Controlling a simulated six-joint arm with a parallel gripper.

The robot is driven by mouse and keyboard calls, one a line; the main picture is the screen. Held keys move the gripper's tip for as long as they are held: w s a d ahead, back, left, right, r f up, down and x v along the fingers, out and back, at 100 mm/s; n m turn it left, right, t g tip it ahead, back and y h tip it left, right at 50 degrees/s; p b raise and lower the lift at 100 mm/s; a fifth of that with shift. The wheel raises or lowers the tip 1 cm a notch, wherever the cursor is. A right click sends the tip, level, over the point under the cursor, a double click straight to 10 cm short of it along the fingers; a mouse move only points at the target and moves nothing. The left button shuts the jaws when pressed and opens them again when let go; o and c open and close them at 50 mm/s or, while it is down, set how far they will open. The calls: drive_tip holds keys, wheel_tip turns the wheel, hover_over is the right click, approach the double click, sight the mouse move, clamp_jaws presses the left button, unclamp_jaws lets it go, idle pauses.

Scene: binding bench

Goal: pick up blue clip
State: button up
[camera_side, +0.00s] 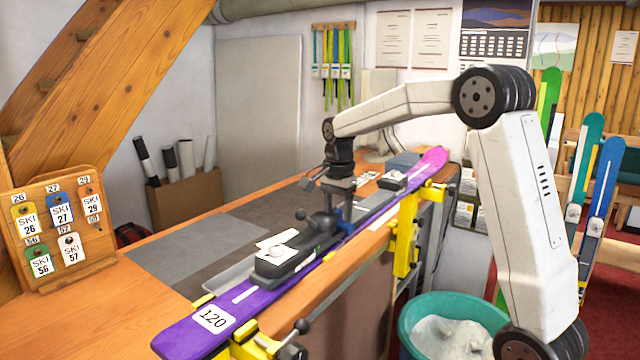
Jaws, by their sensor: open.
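A small dark blue part (347,213) shows at the gripper on the purple ski (258,296); I cannot tell whether it is the blue clip or part of the gripper. My gripper (337,205) points down over the ski's middle, open, close to the dark binding (285,260). Whether its fingers touch anything is unclear. A blue-topped tag (61,210) marked SKI 27 hangs on the wooden tag board (100,262) at the far left, well away from my gripper.
Yellow vises (404,238) hold the ski along the front edge of the orange bench (185,240). A grey mat (180,255) lies clear at the left. A teal bin (412,318) stands below at the right. Upright skis (603,185) stand at the far right.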

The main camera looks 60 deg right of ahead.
clamp_jaws()
drive_tip(key=shift+r, duration=0.1)
drive_tip(key=shift+r, duration=0.75)
drive_tip(key=s+a+r, duration=0.2)
drive_tip(key=s+r, duration=0.3)
drive_tip(key=s, duration=0.1)
drive_tip(key=s+a+r, duration=0.2)
drive_tip(key=s+r, duration=0.4)
drive_tip(key=s, duration=0.1)
drive_tip(key=shift+a+r, duration=0.15)
drive_tip(key=shift+a, duration=0.1)
drive_tip(key=shift+s, duration=0.1)
